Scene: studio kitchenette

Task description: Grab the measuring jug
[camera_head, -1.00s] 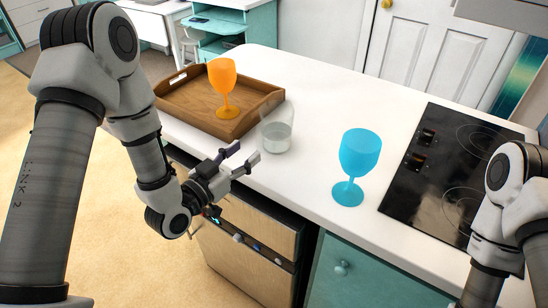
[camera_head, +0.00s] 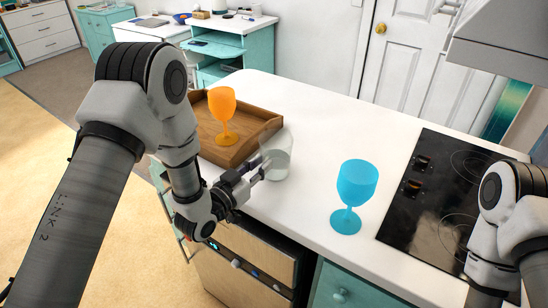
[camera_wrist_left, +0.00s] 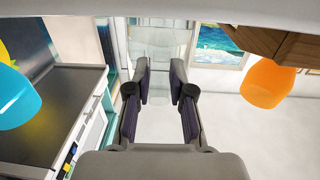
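The measuring jug (camera_head: 278,158) is a clear, see-through vessel on the white counter, beside the near right corner of the wooden tray. My left gripper (camera_head: 260,168) is low over the counter edge, its fingers pointing at the jug from the left. In the head view its fingertips overlap the jug's near side; contact cannot be told. In the left wrist view the gripper (camera_wrist_left: 160,80) is open and empty, with the jug (camera_wrist_left: 160,45) straight ahead, faint, beyond the fingertips and lined up with the gap. My right gripper is outside the view.
The wooden tray (camera_head: 262,133) holds an orange goblet (camera_head: 222,108) behind the jug. A blue goblet (camera_head: 357,185) stands to the right on the counter, near the black cooktop (camera_head: 425,200). Bare counter lies between jug and blue goblet.

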